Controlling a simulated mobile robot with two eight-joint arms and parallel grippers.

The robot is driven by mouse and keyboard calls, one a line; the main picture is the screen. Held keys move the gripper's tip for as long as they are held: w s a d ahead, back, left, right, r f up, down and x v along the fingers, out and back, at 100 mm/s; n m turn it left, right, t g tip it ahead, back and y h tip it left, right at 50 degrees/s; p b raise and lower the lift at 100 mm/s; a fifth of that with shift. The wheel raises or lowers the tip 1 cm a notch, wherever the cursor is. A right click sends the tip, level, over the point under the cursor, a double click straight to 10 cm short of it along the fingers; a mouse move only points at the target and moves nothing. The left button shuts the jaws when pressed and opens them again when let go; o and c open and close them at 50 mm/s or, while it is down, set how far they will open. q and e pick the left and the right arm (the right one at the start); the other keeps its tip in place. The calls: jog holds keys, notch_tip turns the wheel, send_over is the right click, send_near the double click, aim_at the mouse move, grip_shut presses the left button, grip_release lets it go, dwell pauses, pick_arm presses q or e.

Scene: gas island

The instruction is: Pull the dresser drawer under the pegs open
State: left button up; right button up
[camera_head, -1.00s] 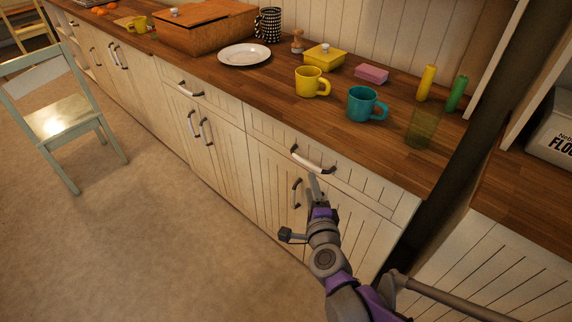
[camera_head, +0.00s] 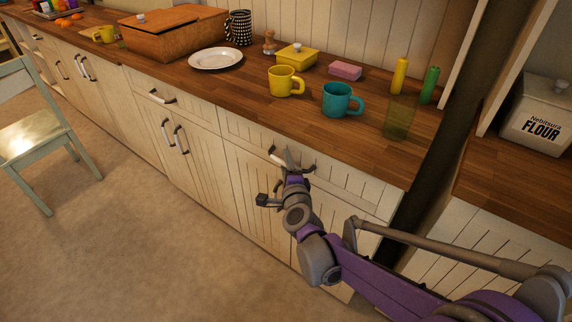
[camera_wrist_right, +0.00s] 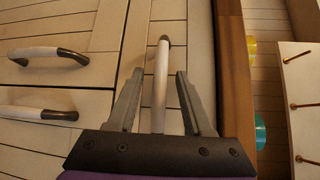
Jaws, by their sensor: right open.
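The drawer (camera_head: 350,185) has a pale plank front and sits right below the wooden counter; it looks shut. Its curved handle (camera_head: 277,156), pale with dark ends, also shows in the right wrist view (camera_wrist_right: 161,85). My right gripper (camera_head: 291,161) is at this handle and hides its middle in the head view. In the right wrist view the gripper (camera_wrist_right: 160,73) is open, with one finger on each side of the handle and gaps between. The pegs (camera_wrist_right: 304,105) stick out of a white board at the right of the wrist view. My left gripper is not in view.
On the counter (camera_head: 245,95) stand a yellow mug (camera_head: 284,82), a teal mug (camera_head: 338,100), a glass (camera_head: 400,118) and a white plate (camera_head: 215,58). A cupboard door handle (camera_head: 181,140) lies left of the drawer. A pale chair (camera_head: 35,135) stands on open floor at left.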

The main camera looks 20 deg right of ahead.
jog(key=shift+c, duration=0.3)
grip_shut()
dwell(1.1)
